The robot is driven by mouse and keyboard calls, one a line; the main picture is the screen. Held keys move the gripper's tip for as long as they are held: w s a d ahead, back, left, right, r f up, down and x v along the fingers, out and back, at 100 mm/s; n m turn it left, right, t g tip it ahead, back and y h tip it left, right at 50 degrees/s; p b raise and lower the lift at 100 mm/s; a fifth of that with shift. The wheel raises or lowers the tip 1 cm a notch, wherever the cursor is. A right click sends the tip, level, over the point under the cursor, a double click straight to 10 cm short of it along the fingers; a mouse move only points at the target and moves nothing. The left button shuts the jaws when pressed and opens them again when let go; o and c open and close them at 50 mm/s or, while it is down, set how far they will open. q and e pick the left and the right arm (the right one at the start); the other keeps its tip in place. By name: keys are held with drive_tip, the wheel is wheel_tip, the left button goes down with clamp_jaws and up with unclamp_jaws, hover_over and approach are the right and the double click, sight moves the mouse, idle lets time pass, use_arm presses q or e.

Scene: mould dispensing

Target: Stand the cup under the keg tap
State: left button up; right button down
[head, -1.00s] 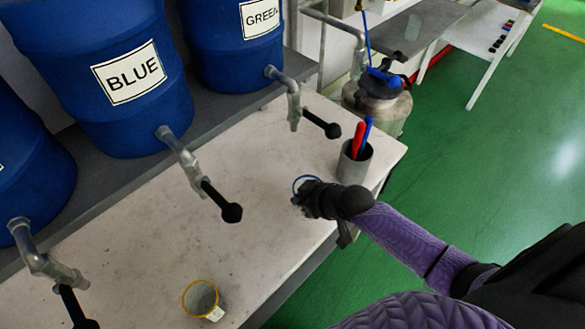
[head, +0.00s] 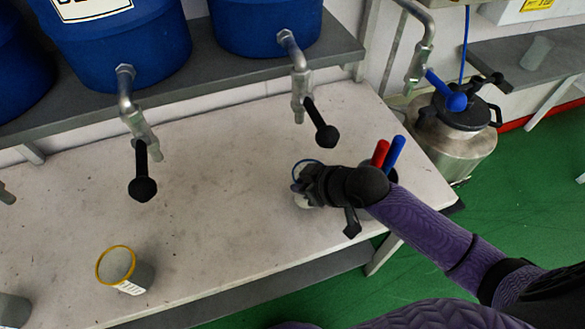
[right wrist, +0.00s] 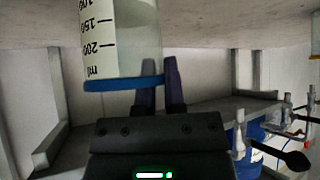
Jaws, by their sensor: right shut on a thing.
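My right gripper (head: 304,184) is shut on a clear cup with a blue rim (head: 296,198) over the right part of the table. In the right wrist view the cup (right wrist: 125,45) shows upside down, with its ml scale and blue rim, beside the fingers (right wrist: 160,88). Its base is out of frame, so I cannot tell if it touches the table. A tap with a black handle (head: 300,90) comes from the blue drum behind it. A metal keg (head: 455,140) stands right of the table; a blue-handled tap (head: 420,60) hangs near it. My left gripper is not in view.
A yellow-rimmed cup (head: 140,275) stands at the table's front left. Another black-handled tap (head: 140,140) hangs above the table's left part. Red and blue markers (head: 388,155) stand behind my right forearm, their holder mostly hidden. The table's middle is clear.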

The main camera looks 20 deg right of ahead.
drive_tip(key=w+b, duration=0.1)
drive_tip(key=w, duration=0.1)
drive_tip(key=w+f, duration=0.1)
drive_tip(key=w, duration=0.1)
drive_tip(key=w+b, duration=0.1)
drive_tip(key=w, duration=0.1)
drive_tip(key=shift+w+a+f+b, duration=0.1)
drive_tip(key=shift+w+f+b, duration=0.25)
drive_tip(key=shift+r, duration=0.1)
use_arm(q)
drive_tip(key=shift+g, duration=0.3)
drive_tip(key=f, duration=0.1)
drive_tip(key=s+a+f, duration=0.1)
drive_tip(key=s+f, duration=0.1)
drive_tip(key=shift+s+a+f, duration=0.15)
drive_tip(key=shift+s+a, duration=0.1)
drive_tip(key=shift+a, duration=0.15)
use_arm(e)
drive_tip(key=c, duration=0.8)
unclamp_jaws()
drive_tip(key=shift+o, duration=0.5)
use_arm(q)
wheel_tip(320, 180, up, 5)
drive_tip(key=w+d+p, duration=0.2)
drive_tip(key=p, duration=0.3)
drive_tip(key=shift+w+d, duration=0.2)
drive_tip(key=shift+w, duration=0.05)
use_arm(e)
drive_tip(key=v, duration=1.2)
